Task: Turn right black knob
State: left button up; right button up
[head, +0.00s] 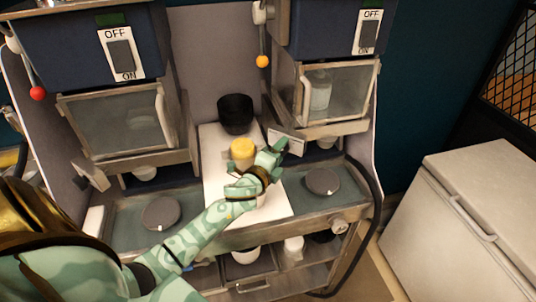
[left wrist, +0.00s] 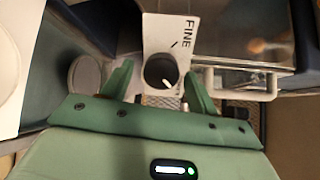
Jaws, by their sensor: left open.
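The right black knob (left wrist: 160,72) is round with a white pointer line. It sits on a white plate (left wrist: 172,35) marked "FINE" in the left wrist view. In the head view the plate (head: 288,141) shows below the right machine, with the knob hidden or too small to make out. My left gripper (head: 275,150) is open at the plate. In the left wrist view its green fingers (left wrist: 159,82) stand on either side of the knob; I cannot tell whether they touch it. My right gripper is not in view.
A yellow-topped container (head: 243,150) and a black cup (head: 235,113) stand on the white board beside my left arm. The right machine's glass door (head: 340,92) with its handle is close by. A grey disc (head: 322,182) lies on the right counter. A white chest (head: 470,215) stands at right.

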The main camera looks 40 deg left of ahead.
pick_arm(q)
jog(key=s+d+b, duration=0.1)
jog(key=s, duration=1.4)
jog(key=shift+s+r+b, duration=0.3)
jog(key=shift+r, duration=0.15)
jog(key=shift+d, duration=0.1)
